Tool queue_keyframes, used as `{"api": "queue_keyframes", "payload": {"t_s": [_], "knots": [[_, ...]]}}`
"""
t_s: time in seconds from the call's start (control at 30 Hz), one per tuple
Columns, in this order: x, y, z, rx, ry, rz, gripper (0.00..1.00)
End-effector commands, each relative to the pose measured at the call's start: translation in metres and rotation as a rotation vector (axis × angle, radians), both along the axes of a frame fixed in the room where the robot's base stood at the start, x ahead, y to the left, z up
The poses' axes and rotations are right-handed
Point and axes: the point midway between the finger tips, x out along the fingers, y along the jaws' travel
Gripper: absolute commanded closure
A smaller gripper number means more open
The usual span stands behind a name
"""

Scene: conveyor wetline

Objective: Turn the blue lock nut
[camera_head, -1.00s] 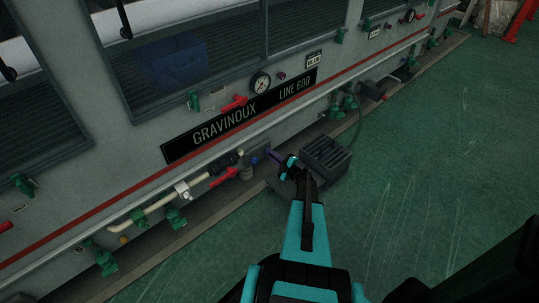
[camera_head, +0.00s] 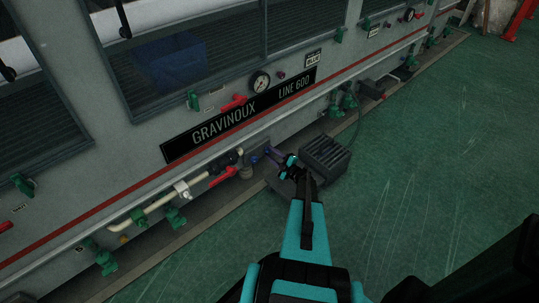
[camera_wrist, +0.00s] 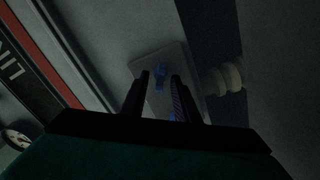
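A small blue fitting (camera_wrist: 160,72) sits on a pale plate (camera_wrist: 145,62) on the machine's side, seen between my fingertips in the wrist view. A second blue part (camera_wrist: 173,116) shows lower down, partly hidden by the right finger. I cannot tell for sure which one is the lock nut. In the head view a blue part (camera_head: 254,159) shows on the machine just left of my gripper (camera_head: 272,152). My gripper, also in the wrist view (camera_wrist: 161,80), is open, its two dark fingers apart and pointing at the plate. Contact with the blue fitting cannot be made out.
A red-handled valve (camera_head: 222,176) on a cream pipe (camera_head: 160,203) lies left of my gripper. A dark ribbed box (camera_head: 325,155) stands on the floor close at right. A pale round fitting (camera_wrist: 224,79) is right of the plate.

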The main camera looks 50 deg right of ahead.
Motion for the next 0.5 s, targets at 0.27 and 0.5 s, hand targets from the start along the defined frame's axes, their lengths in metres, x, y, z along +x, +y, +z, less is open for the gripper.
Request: {"api": "queue_keyframes", "payload": {"t_s": [0.27,0.5], "knots": [[-0.024,0.002,0.001,0.0,0.001,-0.001,0.72],[-0.061,0.005,0.002,0.0,0.001,-0.002,0.72]]}}
